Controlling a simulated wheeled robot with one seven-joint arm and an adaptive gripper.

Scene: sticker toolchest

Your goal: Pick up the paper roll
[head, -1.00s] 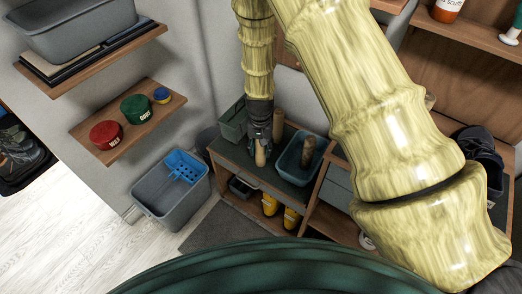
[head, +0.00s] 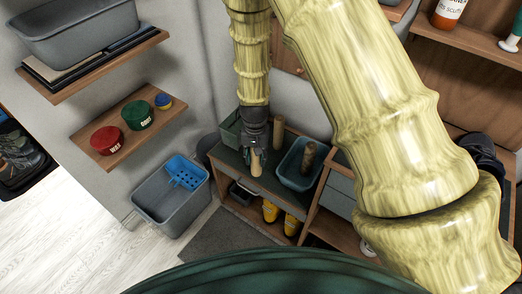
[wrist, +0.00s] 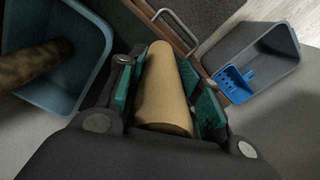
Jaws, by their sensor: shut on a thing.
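A tan paper roll (wrist: 163,95) sits between the two green-padded fingers of my gripper (wrist: 166,88) in the wrist view, and the fingers are shut on it. In the head view my gripper (head: 254,150) points down over the dark bench top, with the lower part of the roll (head: 255,164) showing below the fingers. I cannot tell whether the roll touches the bench. A second tan cylinder (head: 279,133) stands just behind and to the right of my gripper.
A blue-grey tub (head: 300,181) with a brown mottled roll (head: 308,156) stands right of my gripper; the tub also shows in the wrist view (wrist: 92,45). A green-grey bin (head: 230,128) is on the left. A grey bucket (head: 165,208) with a blue insert stands on the floor.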

